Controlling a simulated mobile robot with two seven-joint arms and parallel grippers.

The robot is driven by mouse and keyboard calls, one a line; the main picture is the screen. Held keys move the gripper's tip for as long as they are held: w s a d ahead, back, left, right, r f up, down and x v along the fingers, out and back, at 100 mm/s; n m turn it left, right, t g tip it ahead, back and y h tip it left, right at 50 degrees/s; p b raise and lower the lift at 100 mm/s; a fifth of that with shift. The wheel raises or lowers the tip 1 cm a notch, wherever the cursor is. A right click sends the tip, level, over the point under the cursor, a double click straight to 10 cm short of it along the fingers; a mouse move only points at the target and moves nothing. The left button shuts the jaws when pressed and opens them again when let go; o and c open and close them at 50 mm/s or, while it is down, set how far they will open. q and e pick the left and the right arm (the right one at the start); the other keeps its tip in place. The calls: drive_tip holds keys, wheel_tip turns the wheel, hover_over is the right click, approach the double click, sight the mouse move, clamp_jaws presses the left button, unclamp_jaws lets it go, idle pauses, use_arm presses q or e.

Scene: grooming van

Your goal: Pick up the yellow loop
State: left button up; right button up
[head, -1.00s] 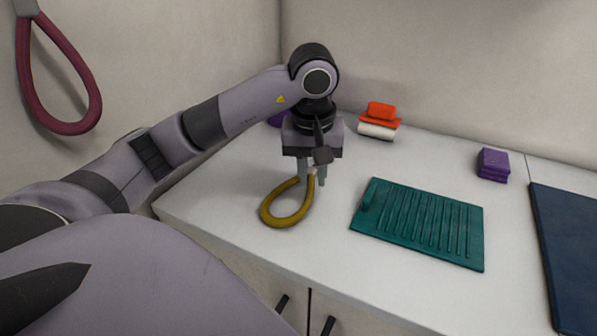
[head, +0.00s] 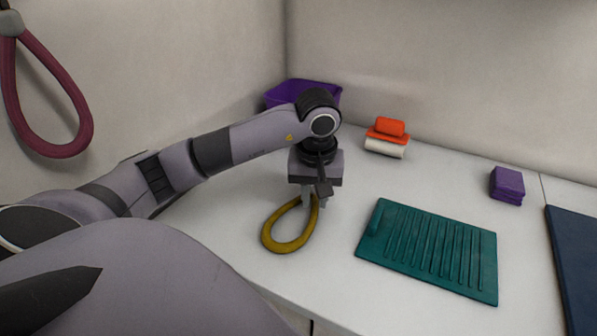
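The yellow loop (head: 291,243) lies on the white counter, near its front left part. Its narrow end points away from me, up to my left gripper (head: 314,205). The gripper points down over that narrow end, with its fingers around it. The fingers are small here and partly hidden by the gripper's body, so I cannot tell whether they press on the loop. My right gripper is not in view.
A teal ribbed mat (head: 430,249) lies right of the loop. Orange and white folded items (head: 387,136) sit at the back. A purple bin (head: 303,93) stands behind my arm. A purple stack (head: 507,185) and dark blue mat (head: 578,262) are at right. A maroon loop (head: 80,110) hangs at left.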

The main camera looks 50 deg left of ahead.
use_arm(q)
drive_tip(key=shift+w+f, duration=0.1)
drive_tip(key=shift+f, duration=0.5)
clamp_jaws()
drive_tip(key=shift+r, duration=0.15)
